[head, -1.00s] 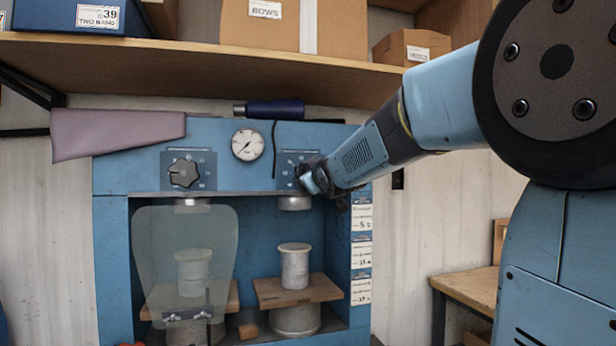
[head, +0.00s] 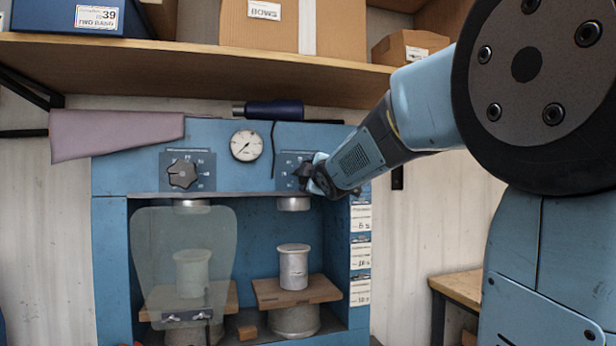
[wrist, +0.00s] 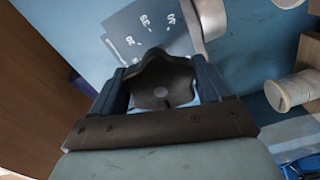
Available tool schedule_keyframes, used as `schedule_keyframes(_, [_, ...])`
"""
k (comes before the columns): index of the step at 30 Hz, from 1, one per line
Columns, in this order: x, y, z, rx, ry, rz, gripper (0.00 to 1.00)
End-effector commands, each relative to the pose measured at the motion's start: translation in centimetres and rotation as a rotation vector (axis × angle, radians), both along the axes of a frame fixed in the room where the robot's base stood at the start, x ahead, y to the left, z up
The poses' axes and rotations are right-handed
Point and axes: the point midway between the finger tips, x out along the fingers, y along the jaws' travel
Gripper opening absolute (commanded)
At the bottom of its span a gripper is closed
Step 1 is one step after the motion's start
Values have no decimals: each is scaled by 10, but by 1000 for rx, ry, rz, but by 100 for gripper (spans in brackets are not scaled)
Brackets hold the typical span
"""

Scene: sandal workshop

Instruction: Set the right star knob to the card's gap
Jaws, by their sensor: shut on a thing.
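The right star knob (wrist: 163,82) is dark, with rounded lobes, and sits on a dial plate (head: 287,167) with white numbers on the blue press. My gripper (head: 308,176) is shut on this knob, with one finger on each side in the wrist view (wrist: 160,90). In the head view my gripper hides most of the knob. The numbers show in part in the wrist view, but I cannot tell which one the knob points to. The cards (head: 361,254) hang in a column on the press's right post; their writing is too small to read surely.
The left star knob (head: 182,174) sits on its own dial, with a round gauge (head: 247,145) between the two dials. A clear shield (head: 185,260) covers the left bay. A spool-like block (head: 293,266) stands on a board in the right bay. A shelf (head: 200,55) with boxes runs above.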

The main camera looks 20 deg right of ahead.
Motion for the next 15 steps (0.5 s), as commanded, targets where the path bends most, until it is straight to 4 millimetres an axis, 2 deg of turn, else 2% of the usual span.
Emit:
schedule_keyframes(1, [1,2,-5,-6,9,2,47])
schedule_keyframes(13, [1,3,-5,-11,9,4,47])
schedule_keyframes(14, [1,3,-5,-11,9,4,78])
schedule_keyframes(15, [1,3,-5,-11,9,5,82])
